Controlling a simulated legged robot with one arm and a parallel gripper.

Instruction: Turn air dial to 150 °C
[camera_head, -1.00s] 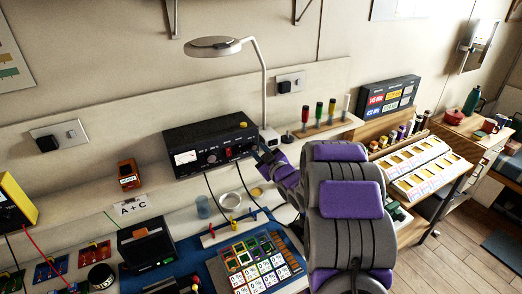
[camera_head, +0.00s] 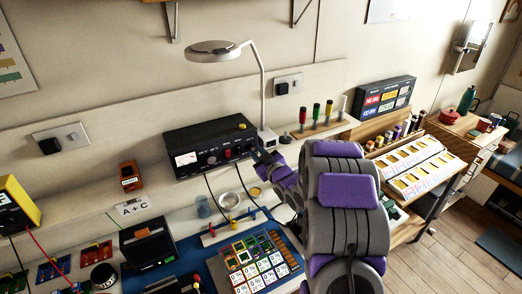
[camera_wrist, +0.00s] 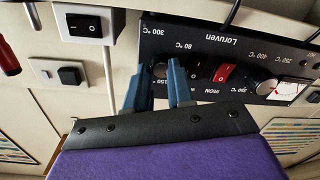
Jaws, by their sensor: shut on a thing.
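My gripper (camera_wrist: 166,80) is shut on a dark round dial (camera_wrist: 160,70) at the station's end marked 80 °C and 300 °C. The fingers cover much of the dial and its pointer cannot be read. A second dial (camera_wrist: 266,87) with 250 and 400 °C marks sits beyond the red switch (camera_wrist: 224,73). In the head view my gripper (camera_head: 260,158) reaches the station's right end.
A white lamp (camera_head: 262,90) stands just right of the station. Cables hang from the station's front.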

